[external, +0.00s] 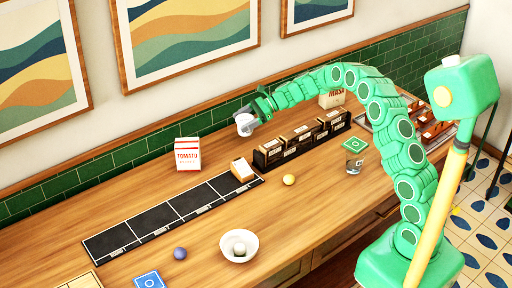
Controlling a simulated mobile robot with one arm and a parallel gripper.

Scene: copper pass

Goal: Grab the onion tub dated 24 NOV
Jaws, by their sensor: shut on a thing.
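My green arm reaches out over the back of the wooden counter. My gripper (250,119) is at its far end and is shut on a small white tub (244,124). The tub is held up in front of the green tiles, left of and above a row of dark containers. No date or lettering can be read on the tub from here. The grey fingers cover part of it.
The dark row (268,158) holds several labelled items. A black sectioned mat (150,215) has a cream box (242,169) at its right end. A tomato carton (188,154), white bowl (238,246), yellow ball (289,180), purple ball (180,254) and glass (354,165) stand around.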

